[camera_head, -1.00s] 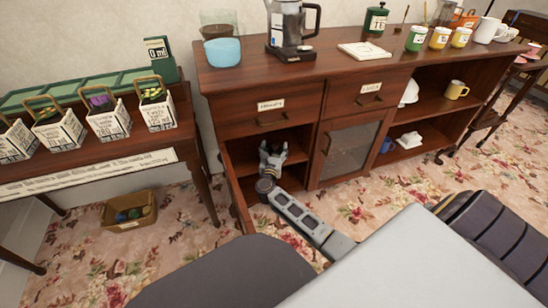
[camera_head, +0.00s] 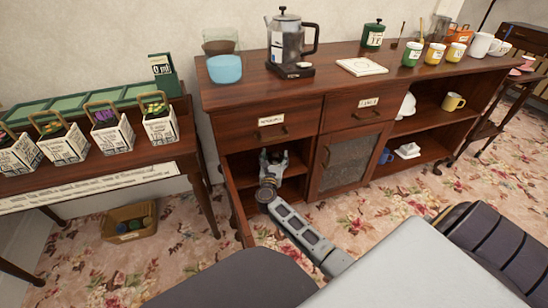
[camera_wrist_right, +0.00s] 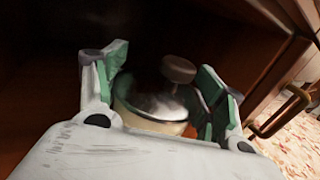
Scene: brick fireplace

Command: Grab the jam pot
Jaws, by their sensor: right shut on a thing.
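My right gripper (camera_head: 273,156) reaches into the open left compartment of the wooden sideboard (camera_head: 230,96). In the right wrist view, its green-lined fingers (camera_wrist_right: 167,75) are shut on a small cream pot (camera_wrist_right: 150,121), one finger on each side. I take this to be the jam pot. A pale, blurred area shows inside its rim, and a round brown knob stands above it. The pot's lower part is hidden behind the gripper body. In the head view I cannot make out the pot. My left gripper is not in view.
The compartment's open door (camera_head: 236,201) stands at the left of my right arm. A glass-fronted door (camera_head: 348,165) is shut at its right. A coffee maker (camera_head: 289,42) and blue bowl (camera_head: 225,69) stand on top. A basket (camera_head: 128,222) lies on the floor at the left.

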